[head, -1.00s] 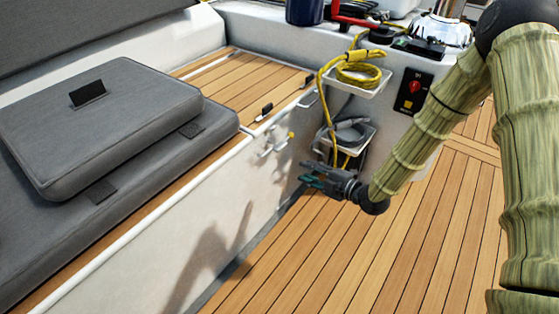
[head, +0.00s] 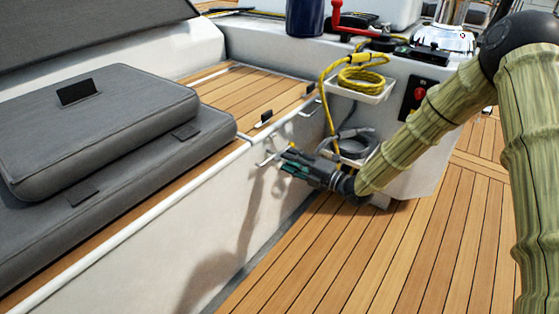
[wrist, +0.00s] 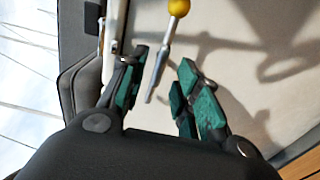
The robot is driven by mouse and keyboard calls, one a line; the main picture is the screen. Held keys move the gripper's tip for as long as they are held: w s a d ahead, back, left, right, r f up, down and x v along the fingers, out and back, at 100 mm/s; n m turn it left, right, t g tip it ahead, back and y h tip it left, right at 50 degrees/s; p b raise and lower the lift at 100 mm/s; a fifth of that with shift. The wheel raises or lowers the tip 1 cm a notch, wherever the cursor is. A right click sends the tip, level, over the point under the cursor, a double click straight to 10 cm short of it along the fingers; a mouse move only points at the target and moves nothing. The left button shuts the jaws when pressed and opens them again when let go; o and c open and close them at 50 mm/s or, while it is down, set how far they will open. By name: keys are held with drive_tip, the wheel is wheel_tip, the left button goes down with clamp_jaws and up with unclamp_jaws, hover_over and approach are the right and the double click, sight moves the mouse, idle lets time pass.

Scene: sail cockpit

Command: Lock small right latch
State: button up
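A small metal latch with a thin rod and a yellow ball knob (head: 291,144) is on the white side wall of the seat locker. In the wrist view its yellow knob (wrist: 178,7) is at the top, and its metal rod (wrist: 157,72) runs down between my fingers. My gripper (head: 284,161) is open in front of the latch and partly hides it. In the wrist view the green-padded fingers (wrist: 163,65) stand apart on either side of the rod. I cannot tell whether either finger touches it.
Two black clips (head: 265,119) sit along the wooden seat edge (head: 235,92). Grey cushions (head: 100,110) lie at the left. Close to my gripper on the right are a coiled yellow rope (head: 362,78) and a grey coil (head: 355,146) in trays. The wooden floor (head: 300,255) is clear.

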sight(280, 154)
drive_tip(key=shift+b+x, duration=0.65)
drive_tip(key=shift+x, duration=1.6)
drive_tip(key=shift+c, duration=0.4)
clamp_jaws()
